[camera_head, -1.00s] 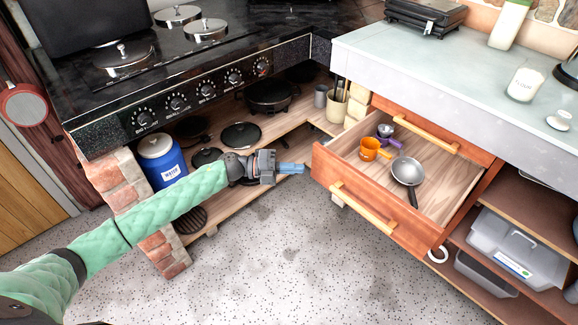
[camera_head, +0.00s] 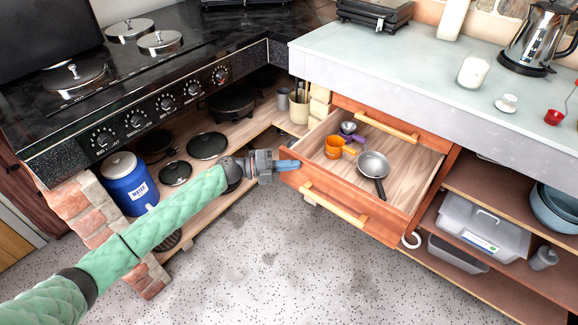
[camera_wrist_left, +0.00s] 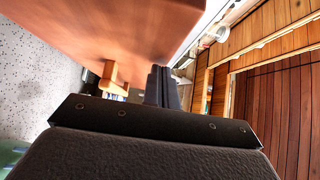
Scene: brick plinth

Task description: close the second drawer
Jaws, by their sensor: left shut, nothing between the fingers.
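The second drawer (camera_head: 355,225) stands open below a shut top drawer (camera_head: 375,118). Its front is reddish wood with a pale wooden handle (camera_head: 333,204). Inside lie an orange cup (camera_head: 334,147), a small metal pan (camera_head: 373,165) and a purple-handled cup (camera_head: 349,128). My left gripper (camera_head: 288,165) is shut and empty, its blue fingertips at the left end of the drawer front. I cannot tell whether they touch it. In the left wrist view the fingers (camera_wrist_left: 162,88) show close beside the reddish drawer panel (camera_wrist_left: 110,30) and the handle (camera_wrist_left: 108,78). My right gripper is not in view.
The black stove (camera_head: 130,90) stands at left, with a wooden shelf (camera_head: 215,172) of pans and a blue canister (camera_head: 128,184) below. Open shelves with a grey bin (camera_head: 480,225) are at right. The speckled floor (camera_head: 270,260) in front is clear.

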